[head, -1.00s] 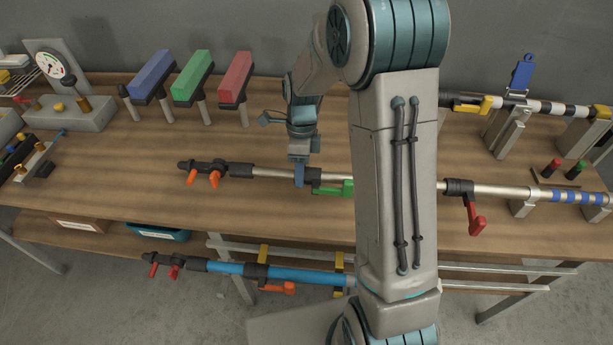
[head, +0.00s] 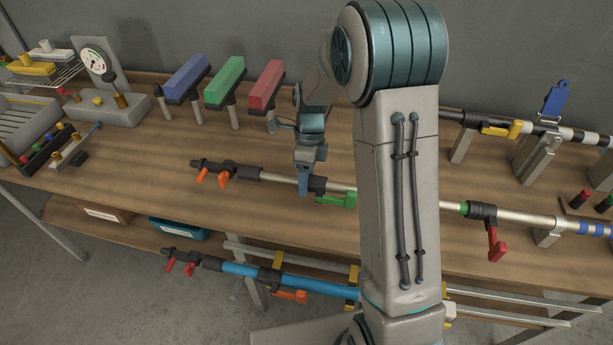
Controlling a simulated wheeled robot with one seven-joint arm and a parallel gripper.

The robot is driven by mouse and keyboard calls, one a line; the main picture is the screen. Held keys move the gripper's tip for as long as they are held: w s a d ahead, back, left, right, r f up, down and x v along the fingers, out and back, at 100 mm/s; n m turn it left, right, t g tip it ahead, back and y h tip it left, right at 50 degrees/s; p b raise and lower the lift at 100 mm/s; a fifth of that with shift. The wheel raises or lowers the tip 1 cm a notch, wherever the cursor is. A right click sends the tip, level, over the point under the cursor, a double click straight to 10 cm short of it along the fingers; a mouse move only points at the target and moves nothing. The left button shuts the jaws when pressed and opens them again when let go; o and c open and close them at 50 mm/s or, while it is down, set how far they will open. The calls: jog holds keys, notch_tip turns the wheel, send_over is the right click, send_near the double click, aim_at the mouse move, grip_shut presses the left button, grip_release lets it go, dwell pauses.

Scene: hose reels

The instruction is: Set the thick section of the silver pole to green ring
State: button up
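The silver pole (head: 525,217) lies left to right along the table's front part; my arm hides its middle. Its right, thicker part has blue bands and rests on a stand. A black collar with a red lever (head: 496,243) hanging down sits at the left end of that part. The green ring (head: 462,207) shows just left of this collar, against or very near it. Further left is a black collar with a green lever (head: 337,199) lying along the pole. My gripper (head: 303,184) is on the pole beside that collar, apparently shut on it; its fingertips are partly hidden.
A blue pole (head: 250,271) hangs on yellow hooks below the front edge. Blue, green and red blocks (head: 224,84) stand behind my gripper. A gauge stand (head: 105,90) is at the back left. Another pole with a yellow lever (head: 500,130) lies at the back right.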

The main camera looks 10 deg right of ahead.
jog(key=b+v, duration=0.1)
jog(key=v, duration=1.2)
jog(key=shift+r, duration=0.45)
jog(key=s+d+n+t, duration=0.1)
jog(key=s+n+t, duration=0.2)
jog(key=s+n, duration=0.8)
jog(key=s+d+n+t+h, duration=0.1)
jog(key=s+d+n+t, duration=0.1)
jog(key=s+n, duration=0.9)
jog(key=shift+s+r+n+t, duration=0.4)
jog(key=shift+s+r+t, duration=0.05)
jog(key=shift+r+t, duration=0.05)
